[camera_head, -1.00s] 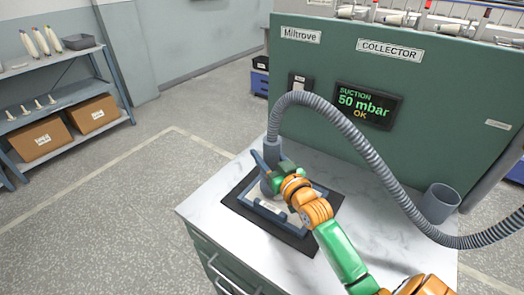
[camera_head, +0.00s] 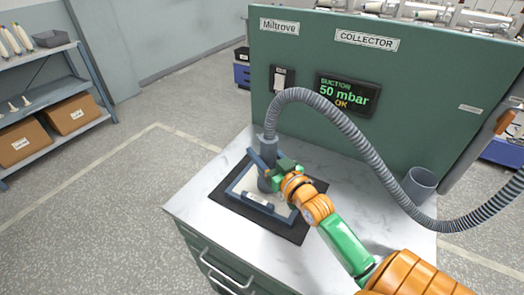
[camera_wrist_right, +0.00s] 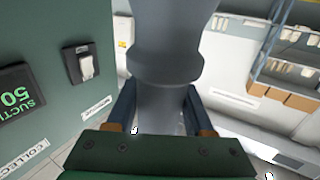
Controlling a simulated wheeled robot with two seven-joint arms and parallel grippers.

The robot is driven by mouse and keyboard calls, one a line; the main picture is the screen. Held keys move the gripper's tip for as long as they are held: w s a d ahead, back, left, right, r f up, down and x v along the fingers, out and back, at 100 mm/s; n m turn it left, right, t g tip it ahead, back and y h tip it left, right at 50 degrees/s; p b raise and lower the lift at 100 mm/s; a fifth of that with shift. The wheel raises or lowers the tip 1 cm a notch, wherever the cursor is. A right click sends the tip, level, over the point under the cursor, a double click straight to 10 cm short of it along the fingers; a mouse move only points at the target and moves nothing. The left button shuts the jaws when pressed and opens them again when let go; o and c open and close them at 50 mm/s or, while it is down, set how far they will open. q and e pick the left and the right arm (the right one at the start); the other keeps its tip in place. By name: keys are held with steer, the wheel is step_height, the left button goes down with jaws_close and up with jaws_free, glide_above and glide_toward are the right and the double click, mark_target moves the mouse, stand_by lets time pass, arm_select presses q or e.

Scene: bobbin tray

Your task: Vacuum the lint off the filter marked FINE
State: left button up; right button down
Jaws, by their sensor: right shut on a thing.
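My right gripper (camera_head: 266,174) is shut on the grey suction nozzle (camera_head: 268,149) at the end of the ribbed hose. It holds the nozzle upright over the filter (camera_head: 240,188), a pale panel in a blue-grey frame on a black mat (camera_head: 292,233). A small label on the frame's near side is too small to read. The gripper and nozzle hide part of the filter, and I cannot tell whether the nozzle touches it. In the right wrist view the nozzle (camera_wrist_right: 165,50) stands between both fingers. My left gripper is not in view.
The ribbed hose (camera_head: 372,150) arches over the white worktop (camera_head: 200,205) to the right. The green collector panel (camera_head: 290,60) stands behind, with a switch (camera_head: 282,79) and a screen (camera_head: 346,96) reading 50 mbar OK. A grey cup (camera_head: 419,184) stands at the worktop's right.

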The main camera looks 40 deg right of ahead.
steer(key=shift+s, duration=0.1)
steer(key=shift+s+d+p, duration=0.15)
steer(key=shift+s+d, duration=0.25)
steer(key=shift+s, duration=0.45)
steer(key=shift+s+d+p, duration=0.2)
steer(key=shift+s+d, duration=0.25)
steer(key=shift+s, duration=0.35)
steer(key=shift+s+d+p, duration=0.15)
steer(key=shift+s+d, duration=0.25)
steer(key=shift+s, duration=0.45)
steer(key=w+d+b, duration=0.2)
steer(key=w, duration=0.4)
steer(key=shift+w, duration=0.4)
steer(key=w, duration=0.1)
steer(key=w+a, duration=0.1)
steer(key=w, duration=0.1)
steer(key=w+b, duration=0.1)
steer(key=shift+w+a, duration=0.3)
steer(key=shift+a, duration=0.1)
